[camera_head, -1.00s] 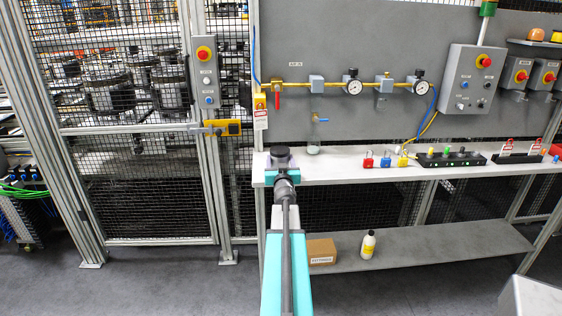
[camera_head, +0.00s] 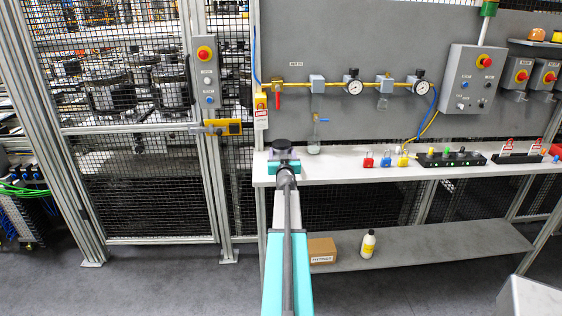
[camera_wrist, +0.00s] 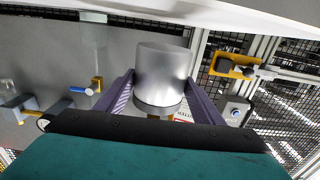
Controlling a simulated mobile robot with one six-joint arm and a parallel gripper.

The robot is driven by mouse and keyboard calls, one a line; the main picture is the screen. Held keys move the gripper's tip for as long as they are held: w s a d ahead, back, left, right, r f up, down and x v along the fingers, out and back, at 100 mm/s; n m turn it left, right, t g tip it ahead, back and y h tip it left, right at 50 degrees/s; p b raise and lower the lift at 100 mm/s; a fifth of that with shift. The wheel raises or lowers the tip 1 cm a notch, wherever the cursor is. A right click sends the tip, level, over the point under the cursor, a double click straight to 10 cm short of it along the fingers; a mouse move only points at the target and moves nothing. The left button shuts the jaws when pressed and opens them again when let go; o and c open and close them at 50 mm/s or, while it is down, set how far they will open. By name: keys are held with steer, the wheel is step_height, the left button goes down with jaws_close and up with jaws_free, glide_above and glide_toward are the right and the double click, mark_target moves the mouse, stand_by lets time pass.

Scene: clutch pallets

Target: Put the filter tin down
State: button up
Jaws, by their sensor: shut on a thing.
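The filter tin is a silver cylinder with a darker band at one end (camera_wrist: 160,75) in the wrist view. My gripper (camera_wrist: 160,92) is shut on it, with one purple finger on each side. In the head view the tin's dark round top (camera_head: 281,145) shows at the left end of the bench, with my gripper (camera_head: 283,160) at it. The tin looks upright. The lower part of the tin is hidden there by my wrist, and I cannot tell whether it touches the bench top (camera_head: 340,170).
A clear glass jar under the pipe (camera_head: 314,148) stands right of the tin. Red, blue and yellow padlocks (camera_head: 385,161) and a black block (camera_head: 450,158) stand further right. The mesh fence (camera_head: 130,130) is to the left. A carton (camera_head: 321,249) and a bottle (camera_head: 368,244) are on the lower shelf.

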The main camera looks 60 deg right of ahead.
steer(key=shift+w+d, duration=0.2)
steer(key=shift+d, duration=0.2)
steer(key=shift+f+b, duration=0.35)
steer(key=shift+f, duration=1.4)
steer(key=shift+f, duration=0.2)
steer(key=o, duration=1.2)
steer(key=shift+r, duration=0.1)
steer(key=shift+r, duration=0.15)
steer(key=shift+b+v, duration=0.7)
steer(key=shift+v, duration=5.35)
